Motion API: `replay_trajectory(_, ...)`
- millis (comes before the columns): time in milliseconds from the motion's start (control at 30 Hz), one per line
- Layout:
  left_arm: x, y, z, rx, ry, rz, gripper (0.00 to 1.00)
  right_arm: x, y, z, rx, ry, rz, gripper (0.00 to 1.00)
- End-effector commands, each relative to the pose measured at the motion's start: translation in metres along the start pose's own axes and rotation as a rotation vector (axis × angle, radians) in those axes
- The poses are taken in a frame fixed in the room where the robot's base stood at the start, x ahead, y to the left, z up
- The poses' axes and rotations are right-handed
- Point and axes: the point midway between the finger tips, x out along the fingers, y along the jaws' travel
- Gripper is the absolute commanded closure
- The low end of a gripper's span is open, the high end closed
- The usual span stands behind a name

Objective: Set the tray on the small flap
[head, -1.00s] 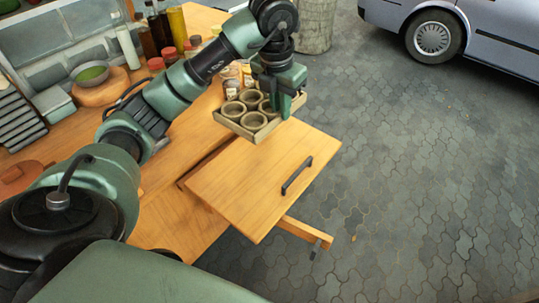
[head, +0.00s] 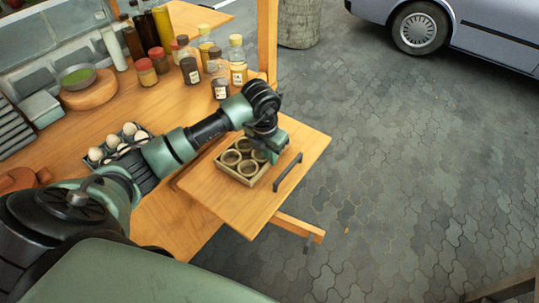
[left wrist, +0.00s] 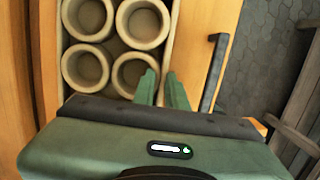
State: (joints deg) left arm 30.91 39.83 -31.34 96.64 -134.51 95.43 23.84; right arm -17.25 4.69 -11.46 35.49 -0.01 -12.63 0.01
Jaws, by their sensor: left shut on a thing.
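The tray (head: 229,172) is a small square wooden one holding several round clay cups (head: 247,169). It is upright over the middle of the small flap (head: 225,197), a light wooden leaf with a dark bar handle (head: 288,172) at its outer edge. I cannot tell whether its underside touches the flap. My left gripper (head: 271,154) is shut on the tray's wall on the handle side. The left wrist view shows the fingers (left wrist: 161,88) at the tray's side (left wrist: 170,42), close to the handle (left wrist: 215,72). My right gripper is not in view.
The counter beside the flap holds an egg tray (head: 118,143), several bottles and jars (head: 190,69), and a green bowl (head: 76,75) on a round board. A wooden bracket (head: 297,226) sticks out below the flap. A post (head: 267,45) stands behind. Paving lies beyond.

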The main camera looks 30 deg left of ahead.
Motion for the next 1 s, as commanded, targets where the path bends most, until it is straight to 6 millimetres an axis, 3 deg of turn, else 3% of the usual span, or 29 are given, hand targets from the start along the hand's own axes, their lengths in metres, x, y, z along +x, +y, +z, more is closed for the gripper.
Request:
replay_trajectory(367, 0.008, 0.000, -0.001, 0.001, -0.002, 0.001, 1.00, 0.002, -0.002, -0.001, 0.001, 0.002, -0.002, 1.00)
replay_trajectory(400, 0.008, 0.000, -0.001, 0.001, -0.001, 0.001, 0.81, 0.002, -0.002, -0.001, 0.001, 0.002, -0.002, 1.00)
replay_trajectory(467, 0.007, 0.000, -0.001, 0.001, -0.001, 0.001, 0.65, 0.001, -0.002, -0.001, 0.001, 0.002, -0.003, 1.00)
replay_trajectory(867, 0.002, 0.000, 0.000, 0.001, -0.003, 0.000, 0.65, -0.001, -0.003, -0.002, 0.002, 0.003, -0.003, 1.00)
replay_trajectory(1000, -0.017, 0.001, 0.001, 0.003, -0.007, 0.001, 0.65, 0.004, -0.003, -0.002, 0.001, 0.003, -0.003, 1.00)
